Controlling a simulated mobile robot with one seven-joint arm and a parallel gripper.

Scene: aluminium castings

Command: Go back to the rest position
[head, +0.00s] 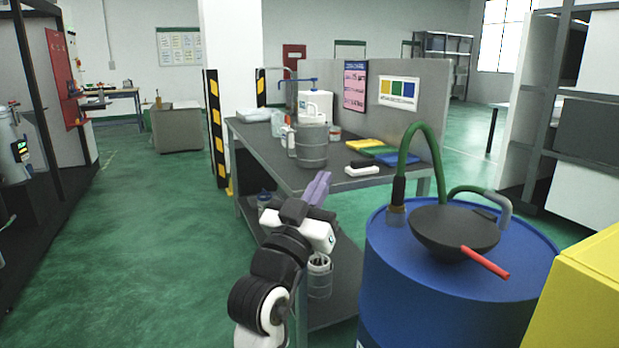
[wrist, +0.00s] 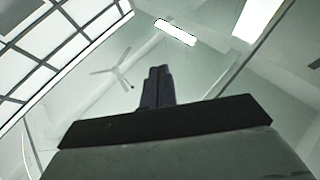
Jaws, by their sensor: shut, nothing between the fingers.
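My gripper (head: 318,187) is at the middle of the head view, with its purple-grey fingers pointing up. The fingers are together and hold nothing. The gripper is in front of the near edge of the grey workbench (head: 290,176), apart from the things on it as far as I can tell. In the wrist view the closed fingers (wrist: 158,86) point up toward the ceiling, with a ceiling fan and lights behind them.
A blue drum (head: 440,300) with a black funnel (head: 452,232) and green hose stands at the right, close to a yellow box (head: 590,290). Open green floor (head: 150,240) lies at the left.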

